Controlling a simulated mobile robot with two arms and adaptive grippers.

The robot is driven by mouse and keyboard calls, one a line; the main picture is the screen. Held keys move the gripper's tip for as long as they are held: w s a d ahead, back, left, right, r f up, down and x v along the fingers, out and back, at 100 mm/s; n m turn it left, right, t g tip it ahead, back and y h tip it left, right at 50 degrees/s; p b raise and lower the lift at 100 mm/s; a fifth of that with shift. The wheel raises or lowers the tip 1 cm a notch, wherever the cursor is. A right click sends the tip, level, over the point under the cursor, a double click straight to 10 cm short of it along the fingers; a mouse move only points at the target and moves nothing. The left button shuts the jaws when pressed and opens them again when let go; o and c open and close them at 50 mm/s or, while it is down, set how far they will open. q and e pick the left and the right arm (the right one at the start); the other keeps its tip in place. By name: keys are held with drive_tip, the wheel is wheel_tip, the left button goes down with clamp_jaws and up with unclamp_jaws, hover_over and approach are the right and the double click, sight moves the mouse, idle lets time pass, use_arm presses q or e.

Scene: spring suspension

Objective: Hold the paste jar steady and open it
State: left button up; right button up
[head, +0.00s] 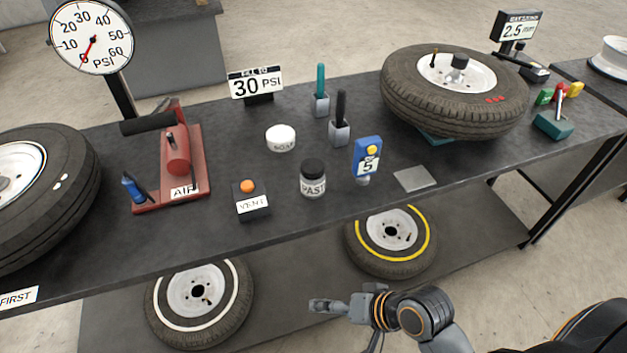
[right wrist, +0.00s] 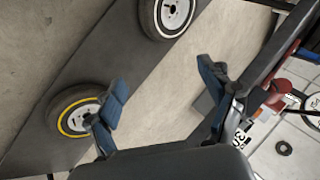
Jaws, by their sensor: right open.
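The paste jar (head: 313,184) is a small clear-grey jar with a black lid (head: 313,166) and a white label reading "PAST". It stands upright on the dark bench near its front edge in the head view, with the lid on. My right gripper (head: 345,301) is below and in front of the bench edge, apart from the jar. In the right wrist view its two blue-padded fingers (right wrist: 164,92) are spread with nothing between them. I do not make out the jar in that view. My left gripper is not in view.
Near the jar on the bench (head: 270,230) are the VENT box (head: 251,205), a white soap tub (head: 281,138), a blue gauge (head: 367,158) and a grey plate (head: 414,178). A tire (head: 440,105) lies at right. Wheels (head: 200,300) sit on the lower shelf.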

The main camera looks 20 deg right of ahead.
drive_tip(key=w+a+r+m+t+y, duration=0.2)
drive_tip(key=w+r+m+y, duration=0.1)
drive_tip(key=w+m, duration=0.15)
drive_tip(key=m+t+h, duration=0.2)
drive_tip(key=m+t, duration=0.7)
drive_tip(key=m, duration=1.5)
approach(320, 184)
drive_tip(key=x, duration=0.2)
drive_tip(key=p+x, duration=0.1)
drive_tip(key=x, duration=0.1)
drive_tip(key=p+x, duration=0.1)
drive_tip(key=x, duration=0.2)
drive_tip(key=shift+w+d+r, duration=0.15)
drive_tip(key=shift+d+r, duration=0.05)
drive_tip(key=shift+d, duration=0.05)
drive_tip(key=x, duration=0.2)
drive_tip(key=p+x, duration=0.1)
drive_tip(key=x, duration=0.2)
drive_tip(key=shift+w+a+f, duration=0.2)
drive_tip(key=shift+a, duration=0.15)
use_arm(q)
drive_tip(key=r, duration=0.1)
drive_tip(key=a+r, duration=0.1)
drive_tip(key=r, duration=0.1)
use_arm(e)
drive_tip(key=c, duration=1.4)
